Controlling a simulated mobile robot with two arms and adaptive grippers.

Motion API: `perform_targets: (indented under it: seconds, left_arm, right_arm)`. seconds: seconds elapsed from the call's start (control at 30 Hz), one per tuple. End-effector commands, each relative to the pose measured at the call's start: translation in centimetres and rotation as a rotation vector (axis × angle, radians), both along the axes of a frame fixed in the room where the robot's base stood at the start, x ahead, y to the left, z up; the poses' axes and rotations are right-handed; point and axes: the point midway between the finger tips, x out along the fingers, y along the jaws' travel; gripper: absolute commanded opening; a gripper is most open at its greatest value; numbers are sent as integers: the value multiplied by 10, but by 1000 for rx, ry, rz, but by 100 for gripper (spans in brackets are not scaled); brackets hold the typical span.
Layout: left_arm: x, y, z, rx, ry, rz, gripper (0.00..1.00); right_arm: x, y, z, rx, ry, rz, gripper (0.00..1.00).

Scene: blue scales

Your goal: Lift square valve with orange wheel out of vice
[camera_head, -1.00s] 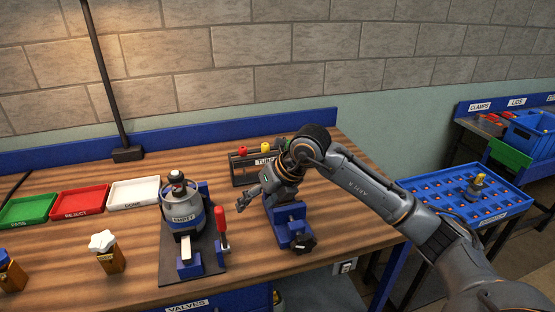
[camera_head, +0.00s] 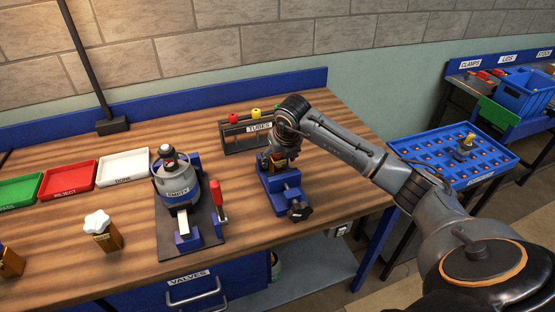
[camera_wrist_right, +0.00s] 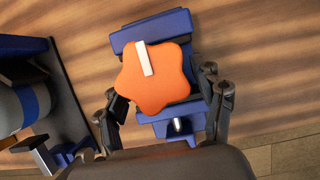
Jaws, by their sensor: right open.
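The orange wheel (camera_wrist_right: 152,82) of the valve fills the middle of the right wrist view, with a pale stripe across its top. It sits over the blue vice (camera_wrist_right: 150,32). My right gripper (camera_wrist_right: 168,104) is open, with one finger on each side of the wheel; contact cannot be told. In the head view my right gripper (camera_head: 278,163) points down over the blue vice (camera_head: 284,194). A small brassy part of the valve (camera_head: 279,160) shows between the fingers; the rest of its body is hidden. My left gripper is out of view.
A grey canister (camera_head: 176,191) in a clamp fixture with a red handle (camera_head: 217,193) stands left of the vice. A white-wheeled valve (camera_head: 103,232) stands at the left. Bare wood lies between rack and canister.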

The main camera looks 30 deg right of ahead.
Motion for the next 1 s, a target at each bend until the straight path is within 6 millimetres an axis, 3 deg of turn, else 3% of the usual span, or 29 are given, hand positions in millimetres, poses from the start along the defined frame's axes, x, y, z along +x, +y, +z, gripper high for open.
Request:
perform_targets:
  seconds: [0.1, 0.23, 0.6, 0.93, 1.0]
  left_arm:
    - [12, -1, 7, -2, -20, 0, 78]
    - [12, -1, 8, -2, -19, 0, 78]
    - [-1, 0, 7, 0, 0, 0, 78]
    - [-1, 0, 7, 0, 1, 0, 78]
    - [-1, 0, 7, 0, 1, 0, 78]
  right_arm:
    - [6, -1, -15, 1, 3, -1, 68]
    - [10, -2, -26, 0, 2, 0, 68]
    - [12, -3, -31, 0, 0, 1, 68]
    - [12, -3, -30, 0, 0, 1, 1]
    - [12, -3, -30, 0, 0, 1, 0]
